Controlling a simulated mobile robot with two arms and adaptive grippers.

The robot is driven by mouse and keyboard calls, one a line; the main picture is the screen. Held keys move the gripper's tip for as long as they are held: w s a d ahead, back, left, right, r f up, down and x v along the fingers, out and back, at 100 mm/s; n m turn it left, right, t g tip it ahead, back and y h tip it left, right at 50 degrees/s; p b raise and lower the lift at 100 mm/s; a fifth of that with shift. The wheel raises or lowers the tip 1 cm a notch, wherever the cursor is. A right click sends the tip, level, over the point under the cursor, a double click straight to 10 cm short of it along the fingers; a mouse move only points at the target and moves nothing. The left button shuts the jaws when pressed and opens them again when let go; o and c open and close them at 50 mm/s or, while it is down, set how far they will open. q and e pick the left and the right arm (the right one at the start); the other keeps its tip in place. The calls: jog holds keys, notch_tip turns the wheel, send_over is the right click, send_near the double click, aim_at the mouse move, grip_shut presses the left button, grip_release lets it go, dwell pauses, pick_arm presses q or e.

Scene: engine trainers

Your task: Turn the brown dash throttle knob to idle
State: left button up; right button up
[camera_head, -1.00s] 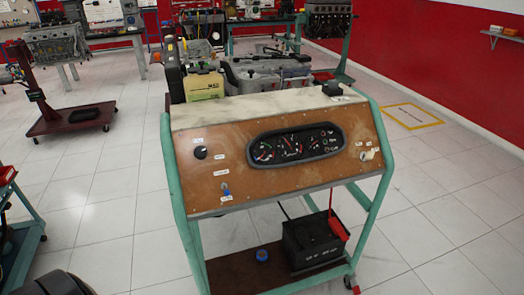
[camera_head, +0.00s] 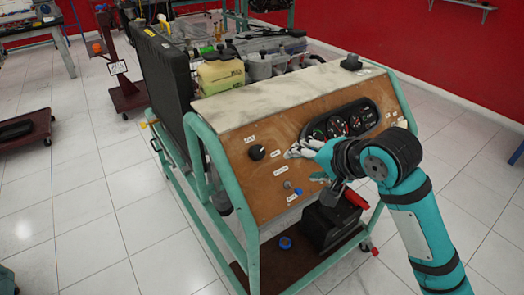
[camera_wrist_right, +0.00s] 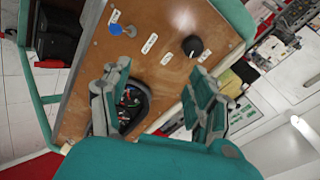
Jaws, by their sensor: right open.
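The brown dash panel (camera_head: 275,182) slopes on a teal-framed engine trainer. A round black knob (camera_head: 257,152) with a small light mark sits at its upper left, among small white labels. The knob also shows in the right wrist view (camera_wrist_right: 192,46), up and right of centre. My right gripper (camera_head: 293,152) is over the panel just right of the knob, apart from it. In the wrist view its two fingers (camera_wrist_right: 157,88) are spread with nothing between them. The gauge cluster (camera_head: 341,126) is partly hidden by my right arm. My left gripper is not in view.
A blue-tipped toggle switch (camera_head: 298,191) sits low on the panel. A dark radiator-like block (camera_head: 160,90) and a yellowish container (camera_head: 221,74) stand behind the panel. A black battery (camera_head: 325,226) sits on the lower shelf. Open tiled floor lies to the left.

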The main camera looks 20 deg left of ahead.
notch_tip(320, 180, up, 7)
jog(key=s+a, duration=0.2)
jog(key=s, duration=0.1)
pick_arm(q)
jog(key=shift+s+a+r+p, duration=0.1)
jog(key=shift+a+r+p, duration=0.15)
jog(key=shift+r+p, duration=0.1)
pick_arm(e)
send_near(260, 151)
jog(key=x, duration=0.9)
jog(key=shift+c, duration=0.2)
